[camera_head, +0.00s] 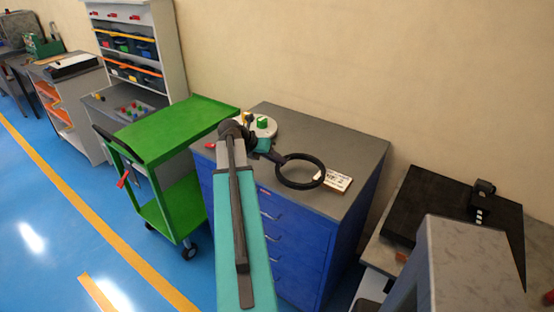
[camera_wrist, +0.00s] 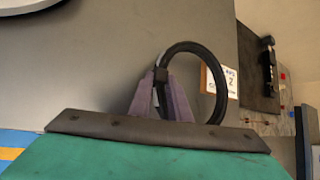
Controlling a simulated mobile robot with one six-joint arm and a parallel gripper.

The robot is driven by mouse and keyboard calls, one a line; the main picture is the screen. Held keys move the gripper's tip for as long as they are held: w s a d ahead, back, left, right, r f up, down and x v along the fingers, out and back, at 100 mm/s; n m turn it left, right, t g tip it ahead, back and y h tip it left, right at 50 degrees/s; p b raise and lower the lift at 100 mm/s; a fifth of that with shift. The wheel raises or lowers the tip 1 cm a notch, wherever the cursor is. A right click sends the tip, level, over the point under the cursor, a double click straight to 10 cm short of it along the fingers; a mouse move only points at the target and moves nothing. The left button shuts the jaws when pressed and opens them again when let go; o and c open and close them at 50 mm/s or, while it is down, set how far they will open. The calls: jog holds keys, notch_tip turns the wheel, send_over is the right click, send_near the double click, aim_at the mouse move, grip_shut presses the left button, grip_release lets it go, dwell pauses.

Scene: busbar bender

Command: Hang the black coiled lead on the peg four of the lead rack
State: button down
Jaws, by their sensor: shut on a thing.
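The black coiled lead (camera_head: 301,186) is a round ring over the grey top of the blue drawer cabinet in the head view. In the wrist view the fingers (camera_wrist: 160,84) close on a dark block at the left side of the coil (camera_wrist: 188,46). The ring is open in the middle and shows whole apart from the gripped part. I cannot tell whether it touches the cabinet top. I cannot make out the lead rack or peg four in either view.
A white printed card (camera_head: 337,181) lies beside the coil on the blue cabinet (camera_head: 357,150). A round white plate (camera_head: 268,131) with small green and yellow parts is behind my wrist. A green cart (camera_head: 185,125) stands left. A dark bench plate (camera_head: 425,208) is right.

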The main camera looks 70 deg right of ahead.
jog(key=shift+f, duration=0.2)
jog(key=c, duration=1.7)
grip_release()
jog(key=shift+o, duration=0.2)
jog(key=b+v, duration=0.2)
jog(key=v, duration=1)
